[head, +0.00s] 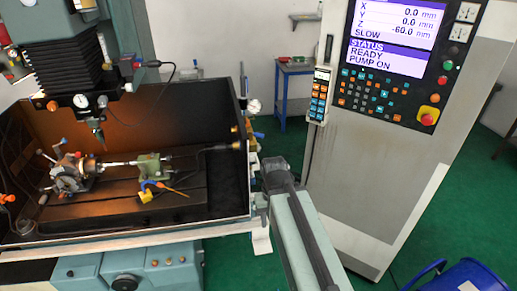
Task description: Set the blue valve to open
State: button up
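I cannot tell for sure which part is the blue valve or how it is set. A small blue part (258,135) shows at the right end of the machine enclosure, just beyond my arm. A small blue-tipped handle (64,141) stands up by the indexing chuck (70,174) at the left of the machine bed. My arm comes up from the bottom of the head view, and its dark upper joint is beside the enclosure's right edge. I cannot make out my gripper or its fingers.
The control cabinet (384,150) stands close on the right; its screen (395,38) reads READY and PUMP ON. A spindle (98,128) hangs above the bed. A yellow block and an orange lever (170,189) lie right of the chuck. A blue bin (468,278) stands at bottom right.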

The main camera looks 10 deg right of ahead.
aim_at(250, 134)
jog(key=u, duration=1.9)
jog(key=k, duration=1.2)
jog(key=z, duration=0.65)
jog(key=i, duration=1)
jog(key=u, duration=0.1)
